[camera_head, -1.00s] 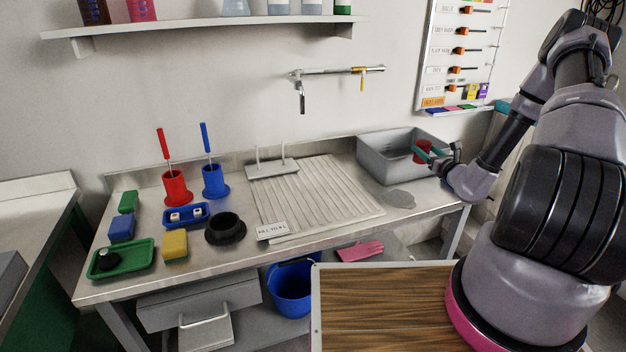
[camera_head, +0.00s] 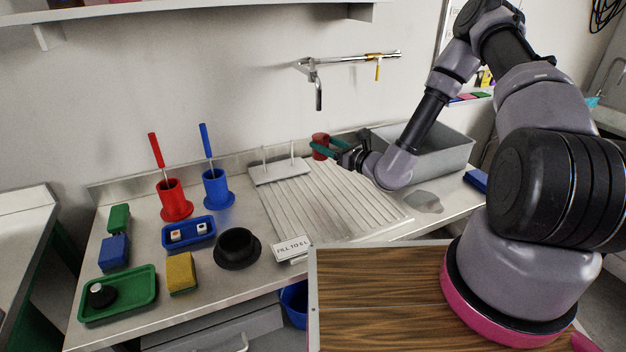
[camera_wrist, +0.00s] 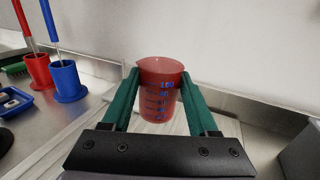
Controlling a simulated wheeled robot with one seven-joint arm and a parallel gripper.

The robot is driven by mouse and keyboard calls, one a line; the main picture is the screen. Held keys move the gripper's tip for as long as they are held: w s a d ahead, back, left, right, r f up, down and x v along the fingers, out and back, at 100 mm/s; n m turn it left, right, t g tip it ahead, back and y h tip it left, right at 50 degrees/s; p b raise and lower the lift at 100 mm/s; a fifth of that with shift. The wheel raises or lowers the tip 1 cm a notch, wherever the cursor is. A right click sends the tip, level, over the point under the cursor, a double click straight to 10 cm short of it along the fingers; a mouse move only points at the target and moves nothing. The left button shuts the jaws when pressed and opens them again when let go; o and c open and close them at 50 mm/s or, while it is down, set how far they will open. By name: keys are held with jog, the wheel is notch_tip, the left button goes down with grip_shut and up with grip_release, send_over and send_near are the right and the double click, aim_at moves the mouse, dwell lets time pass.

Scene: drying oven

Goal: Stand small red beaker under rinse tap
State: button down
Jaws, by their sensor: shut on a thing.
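The small red beaker (camera_head: 321,146) is upright between the green fingers of my gripper (camera_head: 327,149). In the wrist view the beaker (camera_wrist: 160,88) shows blue volume marks, with one finger on each side. My gripper (camera_wrist: 163,100) is shut on it and holds it over the back right part of the ribbed draining board (camera_head: 340,205).
A grey basin (camera_head: 445,155) stands right of the board, partly behind my arm. A rack with upright posts (camera_head: 279,171) is at the board's back left. Red (camera_head: 173,200) and blue (camera_head: 216,188) brush holders stand farther left. A yellow-handled tap (camera_head: 378,70) is on the same pipe.

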aim_at(322, 160)
jog(key=f, duration=0.5)
jog(key=shift+a+f, duration=0.35)
jog(key=shift+a, duration=0.05)
notch_tip(322, 160, down, 4)
jog(key=shift+f, duration=0.15)
jog(key=shift+f, duration=0.15)
